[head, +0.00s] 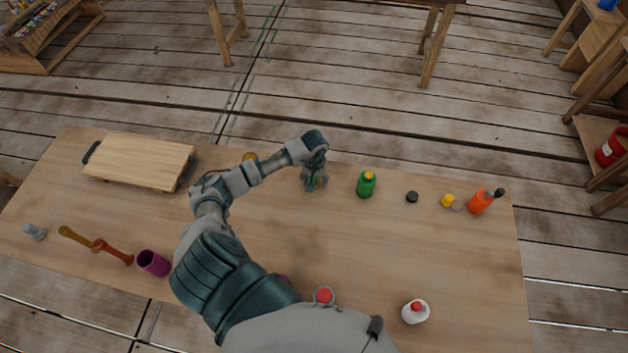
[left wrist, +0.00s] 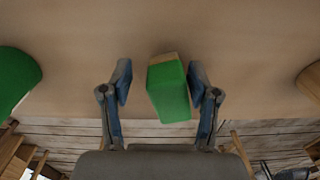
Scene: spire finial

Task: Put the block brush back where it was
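The block brush is most likely the green block with a tan end in the left wrist view (left wrist: 168,88). It sits between the two fingers of my left gripper (left wrist: 160,90). The fingers are apart, with a clear gap on the left side and a narrower one on the right. In the head view my left gripper (head: 314,182) points down at the far middle of the table (head: 370,245), and only a sliver of green shows between its fingers. I cannot tell how high the fingers are above the table. My right gripper is not in view.
A green bottle (head: 366,185) stands close right of the gripper. A black disc (head: 412,197), yellow piece (head: 447,200) and orange bottle (head: 480,204) are farther right. A wooden board (head: 140,162) lies left. A purple cup (head: 153,263) and white bottle (head: 415,312) stand near the front.

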